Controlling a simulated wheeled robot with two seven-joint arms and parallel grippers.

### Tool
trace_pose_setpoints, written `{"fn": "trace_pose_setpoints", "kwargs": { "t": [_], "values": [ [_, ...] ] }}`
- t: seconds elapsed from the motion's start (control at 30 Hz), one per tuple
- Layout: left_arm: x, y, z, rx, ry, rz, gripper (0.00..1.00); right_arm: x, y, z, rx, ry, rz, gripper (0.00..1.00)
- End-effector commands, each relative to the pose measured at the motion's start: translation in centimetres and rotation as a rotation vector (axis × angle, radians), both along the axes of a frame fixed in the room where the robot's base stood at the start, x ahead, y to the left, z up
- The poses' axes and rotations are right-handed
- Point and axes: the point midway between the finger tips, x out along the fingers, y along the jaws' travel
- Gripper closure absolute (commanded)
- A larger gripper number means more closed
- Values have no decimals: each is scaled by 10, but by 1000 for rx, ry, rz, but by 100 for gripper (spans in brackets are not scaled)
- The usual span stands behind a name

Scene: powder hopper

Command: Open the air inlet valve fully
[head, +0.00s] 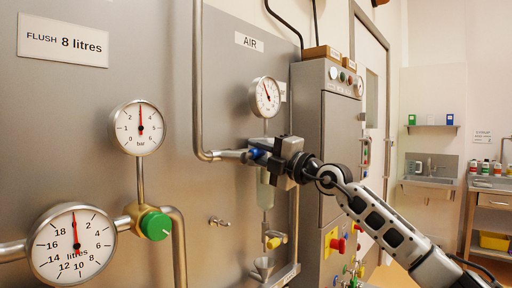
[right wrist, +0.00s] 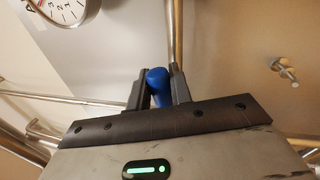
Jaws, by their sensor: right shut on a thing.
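The air inlet valve has a blue handle (head: 256,154) on the pipe under the AIR sign (head: 249,41). My right gripper (head: 265,150) reaches in from the right and is shut on this handle. In the right wrist view the blue handle (right wrist: 158,85) stands between the two dark fingers (right wrist: 160,90). The gripper hides much of the valve body, so I cannot tell the handle's exact angle. The air gauge (head: 265,97) is just above, its needle pointing up and slightly left. My left gripper is not in view.
A green knob (head: 155,225) and two more gauges (head: 138,127) (head: 75,246) are at the left. Below my right gripper are a clear vessel (head: 265,190), a yellow-handled valve (head: 274,242) and a funnel (head: 262,268). A grey cabinet (head: 340,140) stands close at the right.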

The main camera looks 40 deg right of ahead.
Motion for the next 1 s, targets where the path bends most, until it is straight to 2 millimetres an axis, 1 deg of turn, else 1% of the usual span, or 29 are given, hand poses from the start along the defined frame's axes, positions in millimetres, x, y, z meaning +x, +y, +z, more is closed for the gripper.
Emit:
{"fn": "trace_pose_setpoints", "kwargs": {
  "t": [0.03,0.1,0.3,0.83,0.87,0.9,0.93,1.0],
  "values": [
    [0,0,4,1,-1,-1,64,2,2,-2,25,8,3,100],
    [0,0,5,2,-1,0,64,3,3,-3,58,12,7,100],
    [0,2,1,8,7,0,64,6,7,-7,118,23,14,100],
    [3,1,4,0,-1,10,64,8,8,-11,144,28,17,100],
    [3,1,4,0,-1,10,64,8,8,-11,144,28,17,76],
    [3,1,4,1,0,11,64,8,8,-11,144,28,17,65],
    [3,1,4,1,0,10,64,8,8,-11,144,28,17,58],
    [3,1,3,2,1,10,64,7,8,-10,143,27,17,58]
  ]
}}
